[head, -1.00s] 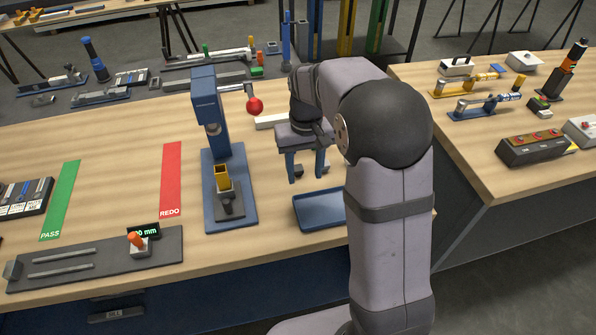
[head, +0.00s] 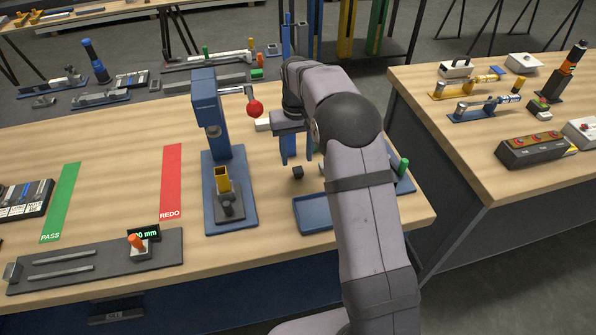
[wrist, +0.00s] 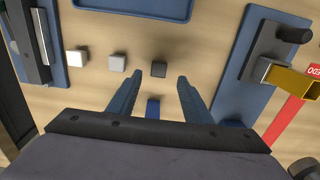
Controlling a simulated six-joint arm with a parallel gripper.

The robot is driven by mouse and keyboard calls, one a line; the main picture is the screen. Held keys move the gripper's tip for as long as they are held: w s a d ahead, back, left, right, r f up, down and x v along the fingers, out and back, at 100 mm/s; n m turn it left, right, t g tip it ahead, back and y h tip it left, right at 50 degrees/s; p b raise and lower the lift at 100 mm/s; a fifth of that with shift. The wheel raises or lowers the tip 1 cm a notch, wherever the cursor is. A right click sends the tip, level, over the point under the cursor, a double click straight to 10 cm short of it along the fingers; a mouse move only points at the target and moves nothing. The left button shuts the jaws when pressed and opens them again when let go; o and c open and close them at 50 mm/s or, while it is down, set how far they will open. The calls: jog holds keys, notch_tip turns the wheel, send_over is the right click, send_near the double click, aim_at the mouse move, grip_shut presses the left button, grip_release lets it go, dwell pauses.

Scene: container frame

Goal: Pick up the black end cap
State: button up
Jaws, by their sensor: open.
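My gripper (head: 297,160) is open and empty, pointing down above the table. In the wrist view my gripper (wrist: 158,80) shows two blue fingers spread apart, not touching the cap. A grey cube (wrist: 117,62) and a white cube (wrist: 77,58) sit in a row left of the cap.
A blue press (head: 208,110) with a red knob stands left of my gripper. The blue tray (head: 311,229) lies in front. A small blue block (wrist: 152,107) shows between the fingers. The red REDO strip (head: 171,180) and green PASS strip (head: 60,201) lie left.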

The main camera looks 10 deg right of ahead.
aim_at(298, 170)
jog(key=shift+s+d+f+p, duration=0.1)
jog(key=shift+f+p, duration=0.6)
jog(key=shift+f, duration=0.65)
jog(key=shift+d+f+p, duration=0.1)
jog(key=shift+f+p, duration=0.55)
jog(key=shift+f, duration=0.7)
jog(key=c, duration=1.1)
